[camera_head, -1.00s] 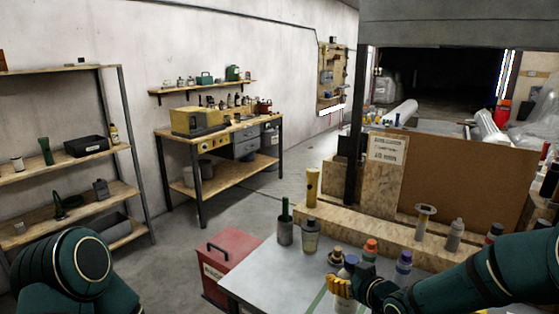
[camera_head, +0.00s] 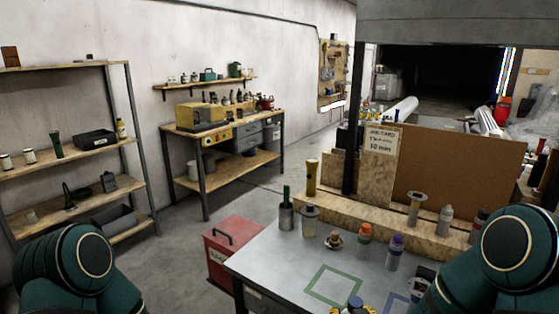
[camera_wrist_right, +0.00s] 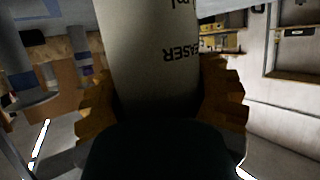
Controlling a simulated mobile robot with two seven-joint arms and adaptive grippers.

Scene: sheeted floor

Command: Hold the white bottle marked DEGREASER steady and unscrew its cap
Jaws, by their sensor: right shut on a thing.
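The white bottle (camera_wrist_right: 150,60) fills the middle of the right wrist view, with upside-down lettering ending in "EASER". My right gripper (camera_wrist_right: 165,105) is shut on it, one orange finger at each side. In the head view, a blue cap (camera_head: 355,302) shows at the bottom edge, between the yellow fingertips of my right gripper (camera_head: 354,310). The cap is on the bottle; most of the bottle's body is below the frame there. Only the upper part of my left arm shows at lower left; my left gripper is out of view.
The grey table (camera_head: 285,262) bears a green square outline (camera_head: 333,285) and part of a blue one (camera_head: 392,303). Orange-capped (camera_head: 364,243) and purple-capped (camera_head: 395,255) bottles stand behind, near a metal can (camera_head: 309,225) and a cup (camera_head: 286,217). A wooden ledge (camera_head: 390,222) runs along the back.

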